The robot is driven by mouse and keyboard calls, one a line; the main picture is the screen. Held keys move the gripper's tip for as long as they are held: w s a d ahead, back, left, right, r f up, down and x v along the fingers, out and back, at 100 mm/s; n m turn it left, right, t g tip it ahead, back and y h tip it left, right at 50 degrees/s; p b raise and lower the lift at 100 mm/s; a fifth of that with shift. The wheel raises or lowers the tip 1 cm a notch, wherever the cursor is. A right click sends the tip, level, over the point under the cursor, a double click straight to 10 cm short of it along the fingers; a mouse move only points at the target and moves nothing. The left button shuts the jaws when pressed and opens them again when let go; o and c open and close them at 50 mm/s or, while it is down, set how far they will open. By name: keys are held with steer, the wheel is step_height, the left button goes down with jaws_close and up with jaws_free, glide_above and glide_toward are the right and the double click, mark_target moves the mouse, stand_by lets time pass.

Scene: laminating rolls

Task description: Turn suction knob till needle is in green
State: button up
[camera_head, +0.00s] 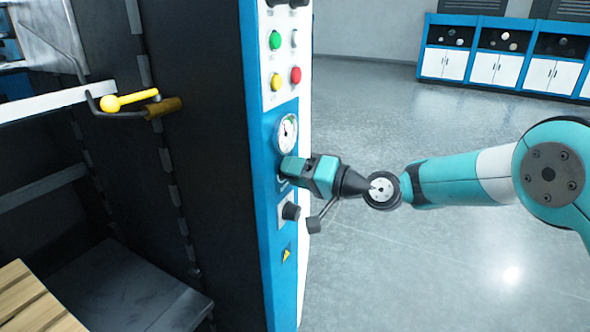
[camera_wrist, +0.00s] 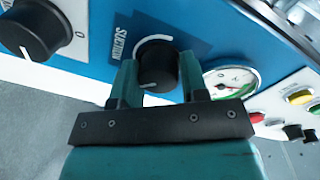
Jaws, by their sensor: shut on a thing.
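The suction knob (camera_wrist: 157,65) is black with a white mark, on a blue panel labelled SUCTION in the wrist view. My gripper (camera_wrist: 157,80) is shut on it, one finger on each side. In the head view my gripper (camera_head: 290,168) reaches the panel from the right and hides the knob. The round gauge (camera_head: 287,132) sits just above my gripper, with a green zone on its dial. It also shows in the wrist view (camera_wrist: 232,80), partly behind a finger. Its needle is too small to place exactly against the green zone.
Green (camera_head: 275,40), yellow (camera_head: 276,82) and red (camera_head: 296,75) buttons are above the gauge. A yellow-handled lever (camera_head: 130,101) is at left. Open floor lies right.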

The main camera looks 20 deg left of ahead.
steer(key=shift+w+d+m+p, duration=0.15)
steer(key=shift+m+p, duration=0.15)
steer(key=shift+m, duration=0.8)
steer(key=o, duration=0.9)
steer(key=s+d+r+b, duration=0.1)
steer(key=d+b, duration=0.1)
steer(key=d, duration=1.5)
steer(key=shift+s+b, duration=0.35)
steer(key=shift+b, duration=0.05)
